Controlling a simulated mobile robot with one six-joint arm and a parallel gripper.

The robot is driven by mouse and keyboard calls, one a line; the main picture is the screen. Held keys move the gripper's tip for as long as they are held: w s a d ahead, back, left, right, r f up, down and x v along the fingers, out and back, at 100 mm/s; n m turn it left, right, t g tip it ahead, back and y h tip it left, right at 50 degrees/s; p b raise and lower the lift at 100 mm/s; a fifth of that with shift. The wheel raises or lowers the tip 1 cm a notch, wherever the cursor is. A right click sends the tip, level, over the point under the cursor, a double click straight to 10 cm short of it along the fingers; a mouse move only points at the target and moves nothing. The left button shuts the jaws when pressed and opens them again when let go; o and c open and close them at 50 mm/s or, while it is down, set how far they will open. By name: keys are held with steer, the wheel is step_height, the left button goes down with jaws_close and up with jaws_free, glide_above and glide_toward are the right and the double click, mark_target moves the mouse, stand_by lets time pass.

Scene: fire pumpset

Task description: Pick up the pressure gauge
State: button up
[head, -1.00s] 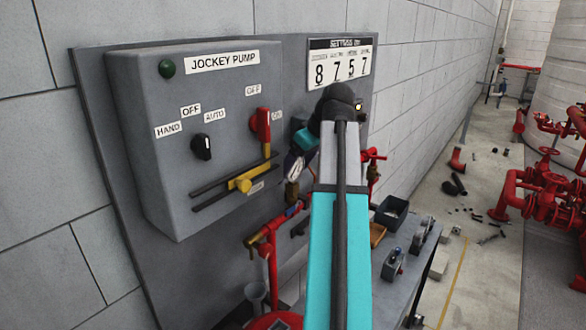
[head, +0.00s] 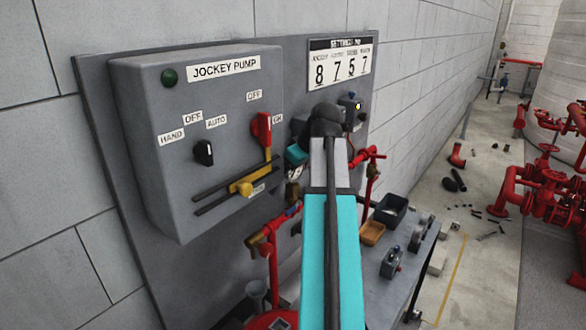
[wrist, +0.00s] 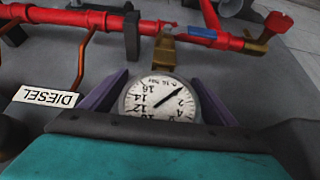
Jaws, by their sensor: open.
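The pressure gauge (wrist: 160,98) is a round white dial with black numbers and a needle, upside down in the wrist view. It is joined to a brass fitting (wrist: 165,48) below a red pipe. My gripper (wrist: 160,88) is open, with one purple finger on each side of the dial. The fingers look close to its sides; I cannot tell whether they touch it. The lower part of the dial is hidden behind my gripper's body. In the head view my teal gripper body (head: 296,154) is beside the panel and hides most of the gauge.
A grey jockey pump box (head: 195,140) with a red handle (head: 262,128) juts from the panel on the left. Red pipes (head: 270,255) run below. A bench (head: 400,270) with a dark bin (head: 390,211) and an orange tray (head: 372,233) stands right of my arm.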

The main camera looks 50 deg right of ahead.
stand_by(0.3)
steer(key=c, duration=1.3)
steer(key=shift+r, duration=0.2)
steer(key=shift+s+d+r+b, duration=0.85)
steer(key=shift+s+b, duration=0.2)
steer(key=shift+s, duration=1.5)
steer(key=shift+s+d+r+b, duration=0.7)
steer(key=shift+s+d+b, duration=0.3)
steer(key=shift+s, duration=1.5)
steer(key=shift+s+d+r+b, duration=0.85)
steer(key=shift+s+b, duration=0.25)
steer(key=shift+s, duration=1.45)
steer(key=shift+f, duration=0.1)
